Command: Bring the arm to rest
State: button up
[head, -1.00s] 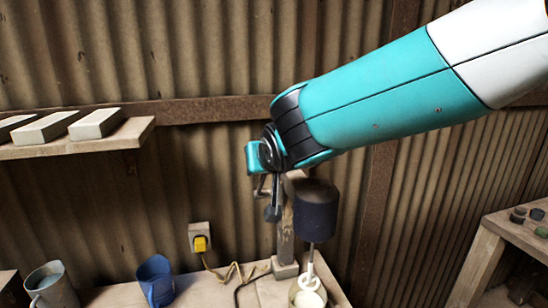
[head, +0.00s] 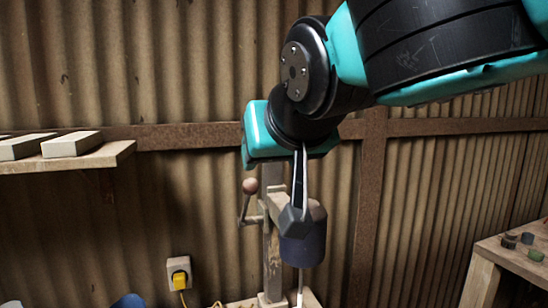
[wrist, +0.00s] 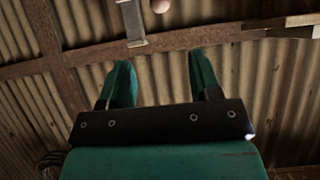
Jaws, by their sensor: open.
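My gripper (head: 294,215) hangs below the teal and black wrist of my arm in the head view, in front of the press. In the wrist view my gripper (wrist: 162,85) shows two green fingers standing apart with nothing between them. The press has a wooden post, a lever with a round knob (head: 250,186) and a dark cylinder (head: 303,246), partly hidden behind my gripper. The knob also shows at the top of the wrist view (wrist: 160,5).
A shelf (head: 112,156) with pale blocks (head: 71,144) is on the left wall. A yellow plug (head: 179,279) sits in a wall socket. A blue cup (head: 128,301) shows at the bottom edge. A wooden table (head: 515,257) with small dark pieces stands at right.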

jog(key=s+d+f+n+g+h+b, duration=0.1)
jog(key=s+d+f+g, duration=0.35)
jog(key=d+f, duration=0.75)
jog(key=s+d+f+n+g, duration=0.1)
jog(key=s+d+f+g, duration=0.1)
jog(key=s, duration=0.4)
jog(key=s+d+f+g+y, duration=0.1)
jog(key=s+d+f+g, duration=0.2)
jog(key=s+f, duration=0.3)
jog(key=shift+s+f+n+g+b, duration=0.4)
jog(key=shift+s+g, duration=0.15)
jog(key=shift+g, duration=0.1)
jog(key=shift+a, duration=0.1)
